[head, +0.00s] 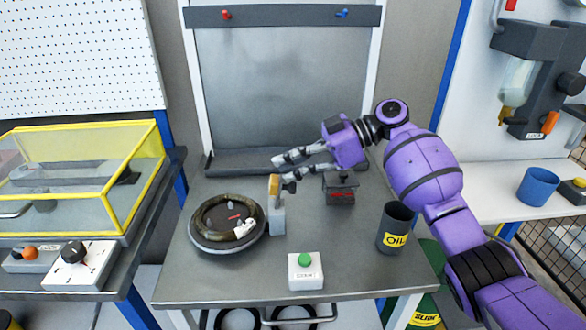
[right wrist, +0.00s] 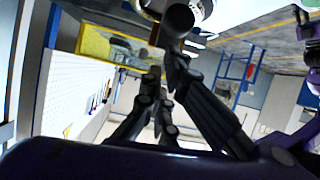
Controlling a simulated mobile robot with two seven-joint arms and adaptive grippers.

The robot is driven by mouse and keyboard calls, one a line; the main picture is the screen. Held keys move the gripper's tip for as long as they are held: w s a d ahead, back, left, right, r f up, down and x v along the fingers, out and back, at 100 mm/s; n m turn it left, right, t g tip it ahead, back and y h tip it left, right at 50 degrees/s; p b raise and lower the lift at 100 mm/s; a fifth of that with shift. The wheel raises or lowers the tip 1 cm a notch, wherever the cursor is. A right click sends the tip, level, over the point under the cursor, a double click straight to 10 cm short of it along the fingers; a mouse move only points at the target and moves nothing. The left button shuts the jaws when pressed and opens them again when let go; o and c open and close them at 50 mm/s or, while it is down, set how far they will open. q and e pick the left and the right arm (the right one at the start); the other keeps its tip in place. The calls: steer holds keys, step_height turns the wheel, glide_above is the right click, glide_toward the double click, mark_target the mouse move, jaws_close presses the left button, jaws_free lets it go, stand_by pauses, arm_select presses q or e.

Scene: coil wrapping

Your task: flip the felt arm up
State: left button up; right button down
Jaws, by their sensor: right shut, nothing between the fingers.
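The felt arm shows as a tan felt pad (head: 274,185) at the top of a short grey post (head: 277,219), just right of the round turntable (head: 202,244). The pad looks upright; its hinge is too small to make out. A dark ring-shaped coil (head: 211,208) lies on the turntable. My right gripper (head: 280,173) reaches in from the right, with its fingers just above and right of the pad. It is shut and empty; I cannot tell whether it touches the pad. Its fingers also show in the right wrist view (right wrist: 160,85). My left gripper is not in view.
A green button box (head: 306,271) stands at the table front. A yellow-framed clear case (head: 120,185) is on the left bench.

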steer(key=shift+d+f+y+b, duration=0.35)
steer(key=shift+d+y+b, duration=0.1)
steer(key=shift+y+b, duration=0.2)
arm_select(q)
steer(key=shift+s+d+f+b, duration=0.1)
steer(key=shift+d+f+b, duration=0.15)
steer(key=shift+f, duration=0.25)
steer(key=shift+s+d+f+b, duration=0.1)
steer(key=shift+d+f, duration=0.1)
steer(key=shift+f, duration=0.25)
arm_select(e)
steer(key=shift+d+y, duration=0.25)
steer(key=shift+d, duration=0.05)
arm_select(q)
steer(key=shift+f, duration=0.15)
arm_select(e)
steer(key=shift+r, duration=0.1)
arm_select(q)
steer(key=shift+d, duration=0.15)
